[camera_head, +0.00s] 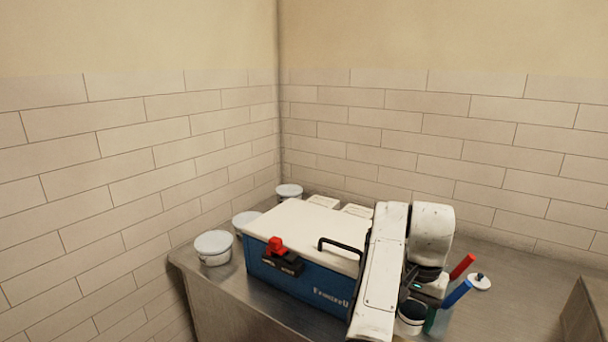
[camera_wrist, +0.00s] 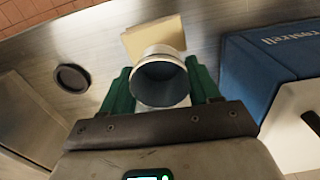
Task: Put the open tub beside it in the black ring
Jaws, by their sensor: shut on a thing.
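The open tub, with a pale rim and dark inside, is in the middle of the wrist view (camera_wrist: 160,68). My gripper (camera_wrist: 160,84) is shut on it, one green finger on each side. In the head view the tub (camera_head: 409,322) shows low down beside my arm, partly hidden. The black ring (camera_wrist: 72,78) lies flat on the metal counter, left of the tub in the wrist view and apart from it. I cannot make out the ring in the head view. I cannot tell how high the tub is above the counter.
A blue cool box (camera_head: 310,285) with a white lid fills the middle of the counter (camera_head: 525,315). Lidded tubs (camera_head: 213,248) stand at its left. Red (camera_head: 462,266) and blue (camera_head: 457,293) handles and a small knobbed lid (camera_head: 479,282) are near my gripper. A tan block (camera_wrist: 150,38) lies beyond the tub.

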